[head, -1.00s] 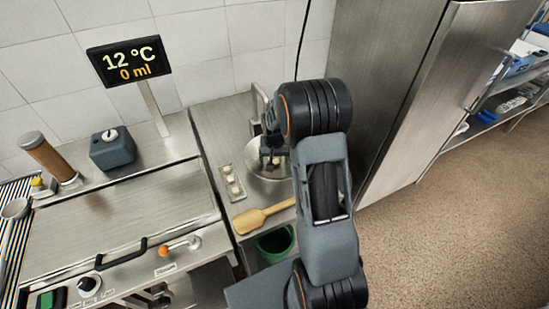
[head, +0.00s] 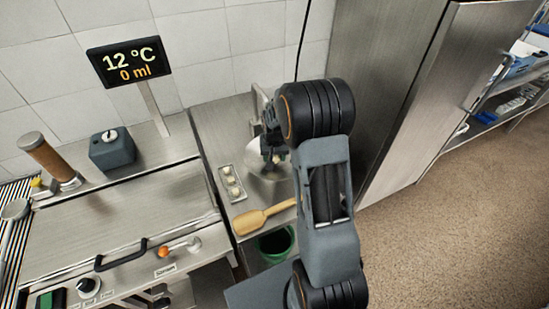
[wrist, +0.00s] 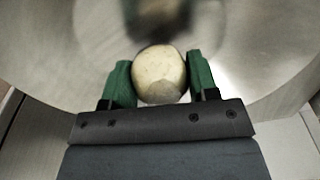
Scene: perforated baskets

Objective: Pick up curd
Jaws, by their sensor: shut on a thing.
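A round, cream-white curd ball (wrist: 158,72) sits between the two green fingertips of my gripper (wrist: 160,85) in the wrist view. The fingers touch it on both sides. Behind it is the shiny inside of a round metal bowl (wrist: 45,60), with a dark blurred patch near the top. In the head view my gripper (head: 275,155) is over the metal bowl (head: 256,158), and my arm covers part of it. The curd is hard to make out there.
A small tray (head: 224,190) with a few whitish balls lies left of the bowl. A steel cabinet (head: 385,90) stands close on the right. A steel cooker (head: 120,215) is at the left.

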